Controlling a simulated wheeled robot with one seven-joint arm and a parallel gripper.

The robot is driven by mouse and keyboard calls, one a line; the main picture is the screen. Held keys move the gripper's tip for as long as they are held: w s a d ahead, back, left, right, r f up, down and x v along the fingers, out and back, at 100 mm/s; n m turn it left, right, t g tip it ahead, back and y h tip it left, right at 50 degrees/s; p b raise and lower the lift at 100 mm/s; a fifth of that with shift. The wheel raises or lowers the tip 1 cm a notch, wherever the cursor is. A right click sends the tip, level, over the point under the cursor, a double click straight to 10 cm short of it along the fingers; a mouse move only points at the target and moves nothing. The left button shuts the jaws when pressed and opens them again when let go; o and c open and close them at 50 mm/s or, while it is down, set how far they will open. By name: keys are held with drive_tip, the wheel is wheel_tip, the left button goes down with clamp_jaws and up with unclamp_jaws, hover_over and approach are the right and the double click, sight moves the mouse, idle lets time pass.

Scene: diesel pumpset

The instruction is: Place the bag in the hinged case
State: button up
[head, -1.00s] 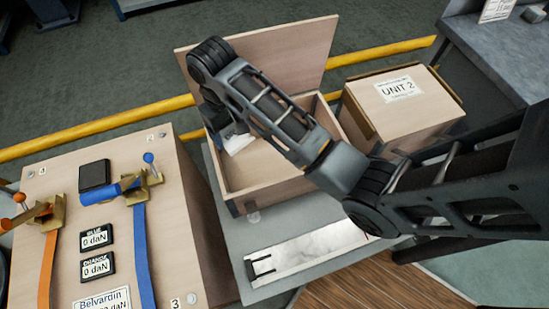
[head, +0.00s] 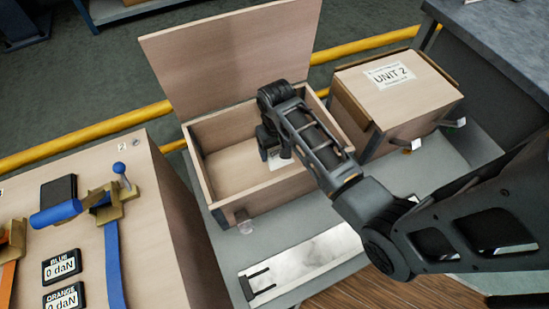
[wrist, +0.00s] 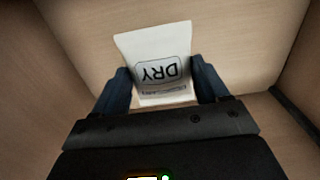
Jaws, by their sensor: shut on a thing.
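The hinged case (head: 232,204) is a light wooden box with its lid (head: 240,52) standing open at the back. In the wrist view, my gripper (wrist: 163,88) is shut on a small white bag (wrist: 155,48) marked DRY, with one dark finger on each side of it. Wooden walls surround the bag there. In the head view, my gripper reaches down inside the case toward its right side, and a pale bit of the bag (head: 277,161) shows beside it. I cannot tell whether the bag touches the case floor.
A closed wooden box labelled UNIT 2 (head: 395,95) stands right of the case. A bench with blue and orange straps (head: 70,230) is at left. A pale metal plate (head: 305,263) lies in front of the case. A yellow rail (head: 75,142) runs behind.

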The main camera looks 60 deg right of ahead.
sight(276, 157)
drive_tip(key=shift+f+b, duration=0.3)
drive_tip(key=shift+f, duration=1.9)
drive_tip(key=shift+f, duration=0.1)
drive_tip(key=o, duration=1.1)
wheel_tip(276, 157, up, 12)
drive_tip(key=shift+r+p, duration=0.1)
drive_tip(key=shift+p, duration=0.8)
